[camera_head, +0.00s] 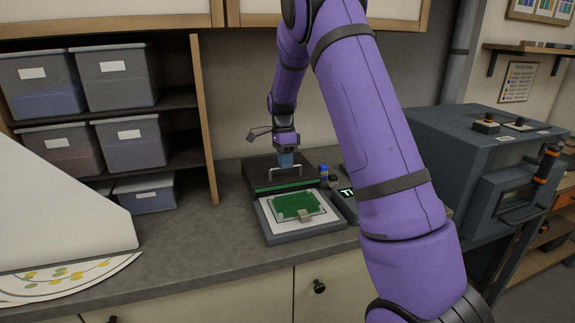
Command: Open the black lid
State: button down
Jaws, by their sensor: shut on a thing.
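The black lid (258,171) is a flat dark slab on the counter, behind a grey unit with a white top (273,219). A pale metal handle (274,174) stands up at the lid's front. A green strip shows along the lid's front edge. My gripper (286,165) comes down from above with its blue fingers at the handle, and is shut on it. The fingers hide part of the handle. How far the lid is raised is hard to tell. A green board (297,204) lies on the white top in front.
A small black device with a lit display (346,193) and a blue-topped item (324,170) stand close on the right. A large grey machine (445,140) is further right. Grey bins (117,76) fill shelves at left. A white sheet (60,215) is at front left. The counter (190,245) between is clear.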

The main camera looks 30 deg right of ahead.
jog(key=c, duration=1.2)
grip_release()
jog(key=shift+o, duration=0.2)
jog(key=shift+r, duration=0.15)
notch_tip(320, 180, up, 10)
jog(key=w, duration=0.2)
jog(key=shift+d+r, duration=0.2)
jog(key=shift+d, duration=0.1)
